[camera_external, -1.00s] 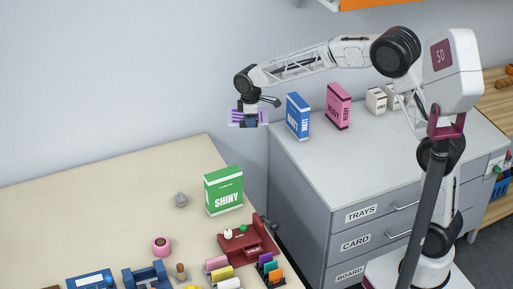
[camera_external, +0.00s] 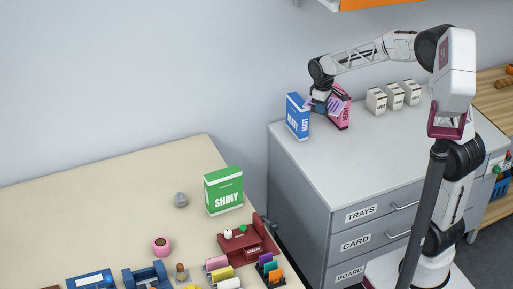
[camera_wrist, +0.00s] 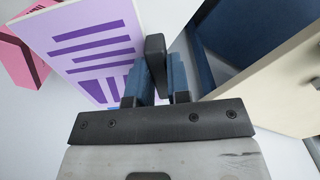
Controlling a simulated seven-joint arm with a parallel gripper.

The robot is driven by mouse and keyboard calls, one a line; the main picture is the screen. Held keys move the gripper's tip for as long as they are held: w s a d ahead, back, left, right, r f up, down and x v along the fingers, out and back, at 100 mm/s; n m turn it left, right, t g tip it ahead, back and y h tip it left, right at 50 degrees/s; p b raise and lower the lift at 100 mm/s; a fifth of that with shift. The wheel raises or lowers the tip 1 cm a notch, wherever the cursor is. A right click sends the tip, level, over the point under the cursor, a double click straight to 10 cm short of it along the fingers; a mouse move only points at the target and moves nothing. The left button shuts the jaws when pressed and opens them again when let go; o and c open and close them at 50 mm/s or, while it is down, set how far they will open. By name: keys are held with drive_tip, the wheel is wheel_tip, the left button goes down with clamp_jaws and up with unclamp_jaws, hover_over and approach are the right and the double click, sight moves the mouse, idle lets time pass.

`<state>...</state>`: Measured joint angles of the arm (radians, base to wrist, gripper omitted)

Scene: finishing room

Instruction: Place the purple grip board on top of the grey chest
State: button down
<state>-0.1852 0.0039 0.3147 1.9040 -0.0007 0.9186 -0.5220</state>
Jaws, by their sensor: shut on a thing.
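The purple grip board (camera_external: 337,105) is a pale panel with purple stripes. My gripper (camera_external: 326,106) is shut on it and holds it tilted, over the back part of the grey chest (camera_external: 365,160). In the wrist view the board (camera_wrist: 97,42) fills the upper left, beside the blue fingers (camera_wrist: 164,75). I cannot tell the height between the board and the chest top.
A blue box (camera_external: 297,117) and the pink box (camera_external: 344,118) stand close by at the chest's back. Several small white boxes (camera_external: 376,101) stand farther right. The front of the chest top is clear. A green box (camera_external: 223,190) stands on the cream table (camera_external: 110,200).

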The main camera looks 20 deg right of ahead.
drive_tip(key=s+d+f+m, duration=0.1)
drive_tip(key=s+d+m, duration=0.3)
drive_tip(key=s+d, duration=0.8)
drive_tip(key=s+d+f+m, duration=0.2)
drive_tip(key=s+d+m, duration=0.2)
drive_tip(key=s+d, duration=0.8)
drive_tip(key=f, duration=0.4)
drive_tip(key=w+d+f, duration=0.1)
drive_tip(key=f, duration=0.4)
drive_tip(key=w+d+f, duration=0.1)
drive_tip(key=f, duration=0.3)
drive_tip(key=shift+d+f, duration=0.15)
drive_tip(key=shift+f, duration=0.1)
drive_tip(key=shift+w, duration=0.15)
hover_over(386, 147)
drive_tip(key=shift+d+f, duration=0.15)
drive_tip(key=shift+f, duration=0.55)
drive_tip(key=shift+f, duration=1.75)
drive_tip(key=shift+f, duration=0.15)
